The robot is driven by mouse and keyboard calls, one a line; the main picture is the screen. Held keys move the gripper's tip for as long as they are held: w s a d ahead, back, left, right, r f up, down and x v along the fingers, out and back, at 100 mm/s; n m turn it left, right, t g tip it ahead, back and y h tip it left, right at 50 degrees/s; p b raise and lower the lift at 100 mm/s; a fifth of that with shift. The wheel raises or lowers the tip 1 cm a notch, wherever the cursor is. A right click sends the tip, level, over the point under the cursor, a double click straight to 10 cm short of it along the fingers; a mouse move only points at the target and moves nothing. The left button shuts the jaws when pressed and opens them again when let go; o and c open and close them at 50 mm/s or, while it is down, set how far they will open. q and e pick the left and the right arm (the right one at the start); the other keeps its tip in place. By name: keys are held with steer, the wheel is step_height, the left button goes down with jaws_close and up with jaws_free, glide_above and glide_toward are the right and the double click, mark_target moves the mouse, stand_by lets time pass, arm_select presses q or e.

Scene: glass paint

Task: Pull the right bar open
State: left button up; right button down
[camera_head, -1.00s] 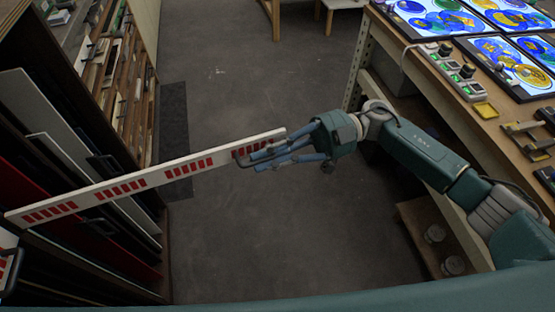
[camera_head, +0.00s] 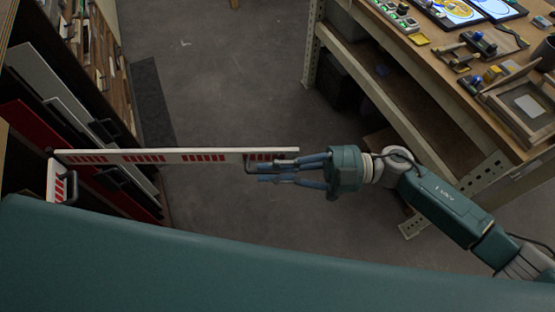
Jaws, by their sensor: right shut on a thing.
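The right bar (camera_head: 170,156) is a long thin white bar with red blocks along its side. It reaches out from the racks at the left, nearly level across the picture, over the open floor. A dark handle (camera_head: 247,164) sits near its free right end. My right gripper (camera_head: 262,170) comes from the right, with its blue fingers shut on this handle. The fingers partly cover the handle and the bar's end. A second, short-looking striped bar (camera_head: 56,182) with its own dark handle is at the far left. My left gripper is out of view.
Upright panels, one of them red (camera_head: 40,135), stand in the rack at left with dark handles. A wooden workbench (camera_head: 440,75) with tools and painted glass is at upper right, its shelf below. Grey floor (camera_head: 230,90) lies clear between them. A dark mat (camera_head: 150,100) lies beside the rack.

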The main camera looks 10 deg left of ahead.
steer(key=shift+w, duration=0.1)
steer(key=c, duration=1.8)
jaws_free()
steer(key=shift+a, duration=0.15)
steer(key=shift+c, duration=0.2)
steer(key=v, duration=1.2)
